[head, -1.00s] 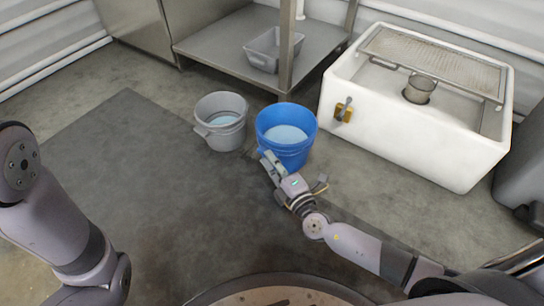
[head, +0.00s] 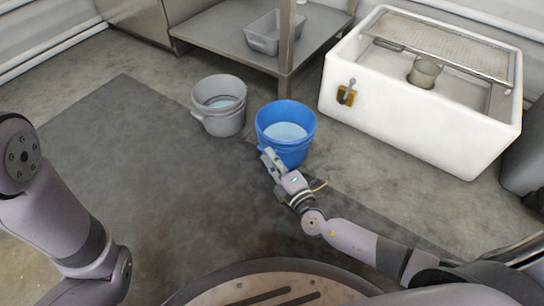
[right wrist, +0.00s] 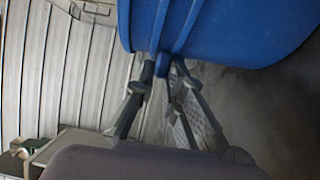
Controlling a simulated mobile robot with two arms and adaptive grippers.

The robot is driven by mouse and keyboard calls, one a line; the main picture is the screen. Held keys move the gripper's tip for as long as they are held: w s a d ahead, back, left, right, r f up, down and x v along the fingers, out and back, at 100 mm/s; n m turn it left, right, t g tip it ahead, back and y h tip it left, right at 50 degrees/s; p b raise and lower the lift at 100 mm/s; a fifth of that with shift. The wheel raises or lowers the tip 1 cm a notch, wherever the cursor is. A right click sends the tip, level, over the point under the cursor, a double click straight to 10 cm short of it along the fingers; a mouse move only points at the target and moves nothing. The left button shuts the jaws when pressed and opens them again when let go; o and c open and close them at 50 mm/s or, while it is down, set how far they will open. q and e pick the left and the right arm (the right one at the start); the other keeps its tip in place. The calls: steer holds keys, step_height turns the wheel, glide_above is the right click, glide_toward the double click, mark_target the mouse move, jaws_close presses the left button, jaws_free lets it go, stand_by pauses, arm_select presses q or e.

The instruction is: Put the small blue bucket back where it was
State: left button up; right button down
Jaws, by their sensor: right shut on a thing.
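The blue bucket (head: 287,148) is upright in the head view, with pale blue liquid inside. My right gripper (head: 270,158) is at its near left side and is shut on it. In the right wrist view the blue bucket (right wrist: 220,30) fills the top right, and the fingers of my right gripper (right wrist: 163,68) close on a raised part of its wall. Whether its base touches the floor I cannot tell. My left arm shows at the left of the head view, but its gripper is out of view.
A grey bucket (head: 220,122) with liquid stands just left of the blue one. A metal shelf (head: 222,46) with a grey bin (head: 270,40) is behind. A white sink (head: 400,120) with a tap stands at right. The dark mat (head: 120,160) at left is clear.

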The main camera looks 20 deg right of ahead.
steer(key=c, duration=2.1)
jaws_free()
steer(key=o, duration=0.4)
steer(key=shift+o, duration=0.2)
